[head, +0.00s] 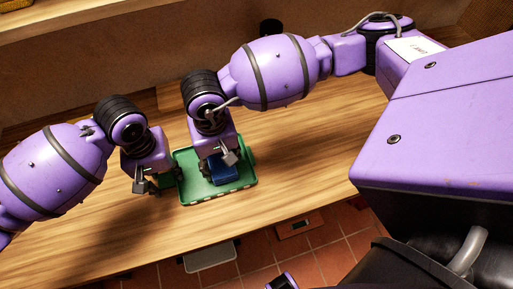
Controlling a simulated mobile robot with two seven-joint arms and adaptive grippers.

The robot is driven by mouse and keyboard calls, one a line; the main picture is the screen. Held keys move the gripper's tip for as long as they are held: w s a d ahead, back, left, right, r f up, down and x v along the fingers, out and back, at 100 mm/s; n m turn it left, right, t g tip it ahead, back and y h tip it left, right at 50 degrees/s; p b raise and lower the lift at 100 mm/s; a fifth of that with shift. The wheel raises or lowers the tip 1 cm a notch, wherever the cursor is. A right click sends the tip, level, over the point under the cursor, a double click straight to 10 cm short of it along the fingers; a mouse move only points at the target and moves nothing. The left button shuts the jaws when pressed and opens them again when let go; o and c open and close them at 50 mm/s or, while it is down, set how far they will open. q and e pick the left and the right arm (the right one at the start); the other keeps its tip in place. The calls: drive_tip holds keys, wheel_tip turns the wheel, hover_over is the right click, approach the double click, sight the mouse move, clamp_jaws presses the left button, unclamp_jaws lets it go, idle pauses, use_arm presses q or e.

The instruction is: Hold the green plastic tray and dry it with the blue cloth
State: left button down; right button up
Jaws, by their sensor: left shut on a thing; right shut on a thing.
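The green plastic tray (192,195) lies at the front edge of the wooden table, below both grippers. My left gripper (147,186) is at the tray's left side and is shut on its left edge; the contact is partly hidden by the gripper. The blue cloth (224,168) is bunched over the tray's inside, in its right half. My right gripper (215,175) is above the tray and shut on the blue cloth, pointing down. Part of the cloth and the tray's far side are hidden by my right arm.
The wooden table (300,150) is clear to the right of the tray and to the left front. Its front edge runs close to the tray, with a tiled floor (340,250) below.

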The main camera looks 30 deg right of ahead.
drive_tip(key=shift+f, duration=0.25)
idle(0.3)
drive_tip(key=shift+s+d+r, duration=0.1)
drive_tip(key=shift+s+d, duration=0.05)
drive_tip(key=shift+d, duration=0.3)
drive_tip(key=shift+s+d+r, duration=0.1)
drive_tip(key=shift+d, duration=0.35)
drive_tip(key=shift+f, duration=0.15)
drive_tip(key=shift+a, duration=0.15)
drive_tip(key=shift+w+a, duration=0.3)
drive_tip(key=shift+a, duration=0.55)
drive_tip(key=shift+w+a, duration=0.25)
drive_tip(key=shift+a, duration=0.6)
drive_tip(key=shift+d, duration=0.1)
